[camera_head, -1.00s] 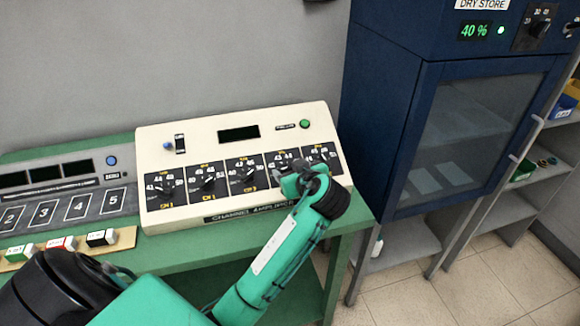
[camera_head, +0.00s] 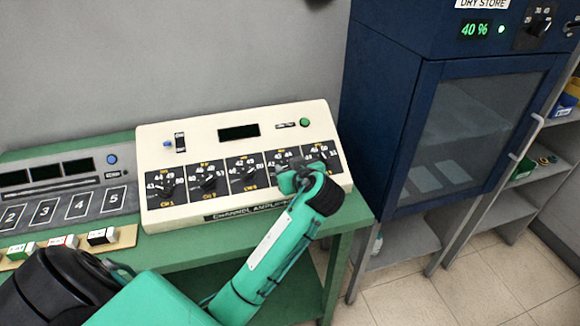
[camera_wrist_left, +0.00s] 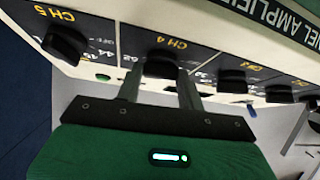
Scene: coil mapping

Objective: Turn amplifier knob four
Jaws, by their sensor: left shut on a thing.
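The cream channel amplifier (camera_head: 218,135) stands on the green bench with a row of several black knobs on dark dial plates. Knob four (camera_wrist_left: 160,65), under the CH 4 label, sits between the two fingers of my left gripper (camera_wrist_left: 160,78) in the left wrist view. The gripper is shut on it. In the head view my left gripper (camera_head: 292,178) covers most of the fourth dial, so its pointer is hidden. Knob five (camera_wrist_left: 66,42) is beside it, clear of the fingers. My right gripper is not in view.
A grey panel (camera_head: 65,190) with numbered plates and small blocks (camera_head: 102,237) stand left of the amplifier. A dark blue dry store cabinet (camera_head: 400,120) rises close on the right. Grey wall stands behind.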

